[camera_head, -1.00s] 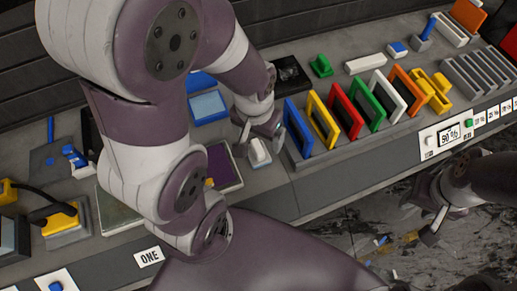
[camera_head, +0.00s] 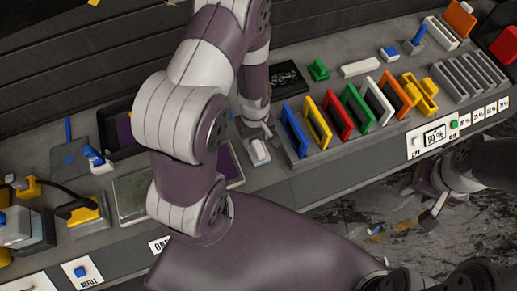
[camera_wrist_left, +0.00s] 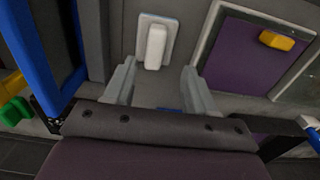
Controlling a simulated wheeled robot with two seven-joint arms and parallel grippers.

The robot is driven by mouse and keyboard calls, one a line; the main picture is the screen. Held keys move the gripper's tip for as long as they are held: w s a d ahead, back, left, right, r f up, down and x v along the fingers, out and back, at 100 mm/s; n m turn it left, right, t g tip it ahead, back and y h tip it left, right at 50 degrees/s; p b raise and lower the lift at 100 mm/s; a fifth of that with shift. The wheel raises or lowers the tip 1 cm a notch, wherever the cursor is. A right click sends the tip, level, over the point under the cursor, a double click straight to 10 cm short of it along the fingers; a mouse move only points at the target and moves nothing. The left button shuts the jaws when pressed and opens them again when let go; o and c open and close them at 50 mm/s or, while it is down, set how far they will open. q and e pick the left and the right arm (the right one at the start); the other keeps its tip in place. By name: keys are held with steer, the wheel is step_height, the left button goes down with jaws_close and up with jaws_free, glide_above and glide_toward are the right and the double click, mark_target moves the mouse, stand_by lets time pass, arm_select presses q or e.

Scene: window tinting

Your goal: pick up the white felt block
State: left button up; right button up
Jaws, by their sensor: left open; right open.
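The white block (camera_head: 259,150), with a pale grey base, lies on the grey bench left of the coloured frames. It also shows in the left wrist view (camera_wrist_left: 156,46), top centre. My left gripper (camera_head: 257,134) is open and empty, close to the block on its far side. In the left wrist view its two fingers (camera_wrist_left: 158,72) stand apart, with the block ahead between their lines, not between the tips. I cannot tell the height gap. My right gripper (camera_head: 424,203) is open and empty in front of the bench at the right.
A rack of coloured frames (camera_head: 337,116) stands right of the block. A purple panel (camera_wrist_left: 244,55) with a yellow piece lies on its other side. A longer white bar (camera_head: 360,67) lies behind the rack. My left arm hides part of the bench.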

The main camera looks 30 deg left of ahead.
mark_target(259, 147)
arm_select(q)
steer(key=f, duration=0.4)
steer(key=d+f+p, duration=0.1)
steer(key=f, duration=0.1)
steer(key=shift+w+f, duration=0.15)
steer(key=shift+f, duration=0.05)
steer(key=shift+a, duration=0.1)
jaws_close()
step_height(259, 147, up, 10)
steer(key=shift+r+b, duration=0.1)
steer(key=shift+b, duration=0.45)
steer(key=c, duration=0.9)
jaws_free()
steer(key=shift+c, duration=0.2)
